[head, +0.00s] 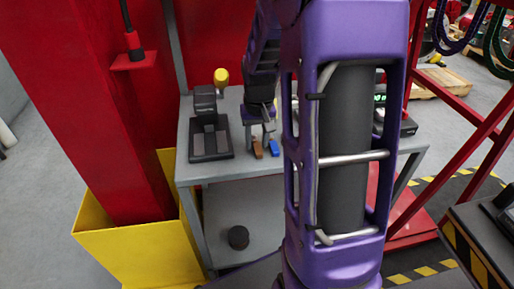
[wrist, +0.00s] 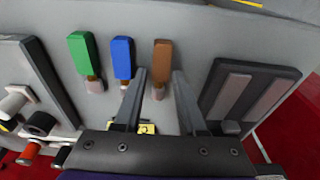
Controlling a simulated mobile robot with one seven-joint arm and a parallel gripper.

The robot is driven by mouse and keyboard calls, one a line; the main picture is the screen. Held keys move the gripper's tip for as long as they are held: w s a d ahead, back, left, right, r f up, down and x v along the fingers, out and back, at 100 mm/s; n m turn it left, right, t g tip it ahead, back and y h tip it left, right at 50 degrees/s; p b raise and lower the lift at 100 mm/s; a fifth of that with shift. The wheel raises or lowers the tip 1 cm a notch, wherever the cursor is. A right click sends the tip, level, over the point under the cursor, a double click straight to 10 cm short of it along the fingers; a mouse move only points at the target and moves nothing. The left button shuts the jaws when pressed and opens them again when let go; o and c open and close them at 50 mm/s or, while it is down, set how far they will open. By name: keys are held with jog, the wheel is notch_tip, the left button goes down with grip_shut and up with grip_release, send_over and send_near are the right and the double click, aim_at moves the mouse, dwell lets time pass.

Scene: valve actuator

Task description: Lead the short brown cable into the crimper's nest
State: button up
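The short brown cable (wrist: 161,55) lies on the grey bench top in the wrist view, with a paler metallic end pointing toward my gripper. It also shows in the head view (head: 257,149), just below my gripper (head: 261,130). My gripper (wrist: 159,74) is open and empty; its two fingers stand either side of the brown cable's near end, with gaps on both sides. I cannot tell its height above the cable. The crimper (head: 207,124), dark with a yellow knob, stands left of the gripper in the head view. Its likely base (wrist: 250,92) is at right in the wrist view.
A blue cable (wrist: 122,57) and a green cable (wrist: 82,53) lie left of the brown one in the wrist view. A dark device with terminals (wrist: 40,85) is at far left. A red post (head: 110,110) in a yellow guard stands left of the bench (head: 225,170).

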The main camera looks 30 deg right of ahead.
grip_shut()
jog(key=shift+r, duration=0.15)
